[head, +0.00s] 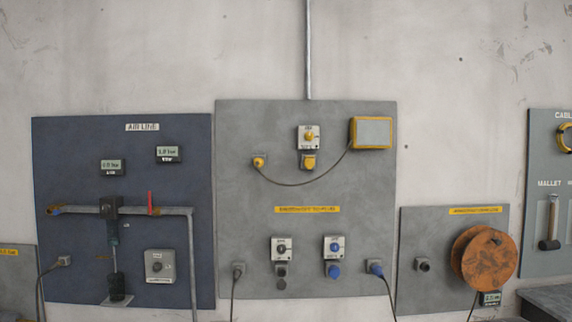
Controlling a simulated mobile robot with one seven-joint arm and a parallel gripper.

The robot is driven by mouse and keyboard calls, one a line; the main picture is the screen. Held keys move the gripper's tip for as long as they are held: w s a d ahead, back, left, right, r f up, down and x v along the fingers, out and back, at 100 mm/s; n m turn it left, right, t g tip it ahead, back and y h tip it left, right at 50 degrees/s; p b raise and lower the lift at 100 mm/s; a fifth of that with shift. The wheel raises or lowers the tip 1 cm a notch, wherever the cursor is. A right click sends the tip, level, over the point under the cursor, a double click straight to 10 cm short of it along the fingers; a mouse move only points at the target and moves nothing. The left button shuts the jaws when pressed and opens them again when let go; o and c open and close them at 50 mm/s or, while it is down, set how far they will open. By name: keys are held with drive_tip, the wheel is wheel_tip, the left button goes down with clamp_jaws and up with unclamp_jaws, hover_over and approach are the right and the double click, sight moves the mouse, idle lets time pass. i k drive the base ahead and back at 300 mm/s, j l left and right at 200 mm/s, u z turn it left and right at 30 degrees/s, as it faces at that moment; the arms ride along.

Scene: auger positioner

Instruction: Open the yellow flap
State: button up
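A yellow flap (309,161) covers the socket under a white switch box (309,138) with a yellow knob, high on the middle grey panel (355,240). It appears shut; its fine detail is too small to tell. My gripper is not in view.
A yellow plug (259,162) at the left has a cable running to a yellow-framed box (371,133) at the right. Below are a switch box with a dark socket cover (281,271) and one with a blue cover (333,271). A blue air-line panel (75,200) and an orange reel (484,258) flank the panel.

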sight(309, 162)
drive_tip(key=i+l, duration=0.35)
drive_tip(key=i, duration=0.2)
drive_tip(key=i+l, duration=0.3)
drive_tip(key=i, duration=0.25)
drive_tip(key=u, duration=0.05)
